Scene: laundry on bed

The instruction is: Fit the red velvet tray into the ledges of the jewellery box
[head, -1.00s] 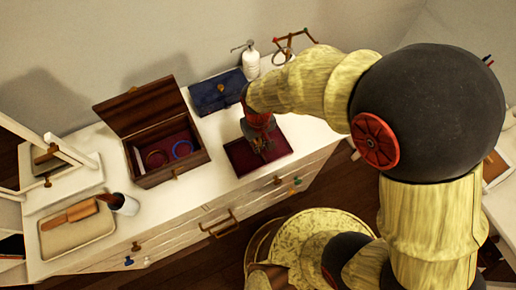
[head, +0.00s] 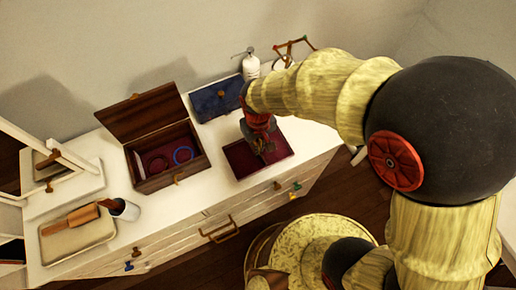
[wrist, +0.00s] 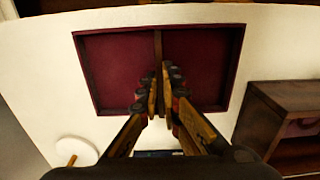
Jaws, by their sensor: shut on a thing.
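The red velvet tray (head: 239,160) lies flat on the white dresser top, right of the jewellery box. In the wrist view the tray (wrist: 112,62) shows a dark wooden rim and a central divider (wrist: 158,46). My gripper (head: 265,148) points down into the tray, its fingers (wrist: 163,78) closed on the divider. The fingers hide the divider's near part. The wooden jewellery box (head: 187,171) stands open with its lid (head: 147,103) raised. Inside are a red lining, a blue ring (head: 183,155), a reddish ring (head: 158,164) and a pale strip. The ledges cannot be made out.
A blue pouch (head: 217,98) lies behind the tray, with a white pump bottle (head: 250,67) beside it. A cup (head: 125,210) and a beige tray (head: 75,242) with a brush (head: 83,215) stand at left. A narrow bare strip separates the tray and the box.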

